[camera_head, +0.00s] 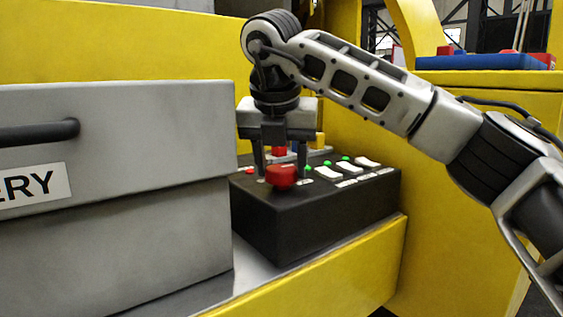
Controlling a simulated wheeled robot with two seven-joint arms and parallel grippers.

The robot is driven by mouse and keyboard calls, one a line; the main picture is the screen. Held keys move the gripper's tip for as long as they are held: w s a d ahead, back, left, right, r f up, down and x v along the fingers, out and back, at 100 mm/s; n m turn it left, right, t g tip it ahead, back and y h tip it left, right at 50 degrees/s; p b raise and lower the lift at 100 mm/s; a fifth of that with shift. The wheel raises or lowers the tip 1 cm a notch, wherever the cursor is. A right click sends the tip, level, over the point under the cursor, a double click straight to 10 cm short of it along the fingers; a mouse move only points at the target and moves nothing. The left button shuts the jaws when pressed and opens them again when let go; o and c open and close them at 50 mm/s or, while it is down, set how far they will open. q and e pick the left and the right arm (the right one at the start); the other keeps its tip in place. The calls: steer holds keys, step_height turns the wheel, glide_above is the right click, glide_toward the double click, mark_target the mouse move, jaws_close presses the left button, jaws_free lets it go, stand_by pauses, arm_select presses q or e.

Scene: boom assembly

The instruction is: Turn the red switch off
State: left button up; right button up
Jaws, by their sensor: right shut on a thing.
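The red switch (281,176) is a red knob on the top face of a black control box (300,218), at its front left. My right gripper (280,165) points straight down over the box. My left gripper is not in view.
A grey battery case (120,230) with a dark handle stands close left of the control box. White rocker switches with green lights (345,168) sit right of the knob. Yellow panels (310,285) surround the box. A blue tray (490,62) is at the far right.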

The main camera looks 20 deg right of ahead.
stand_by(0.3)
steer(key=o, duration=1)
steer(key=shift+c, duration=0.2)
arm_select(q)
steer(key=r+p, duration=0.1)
steer(key=p, duration=0.1)
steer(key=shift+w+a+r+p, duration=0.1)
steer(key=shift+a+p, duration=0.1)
steer(key=shift+p, duration=0.15)
arm_select(e)
steer(key=v, duration=1.6)
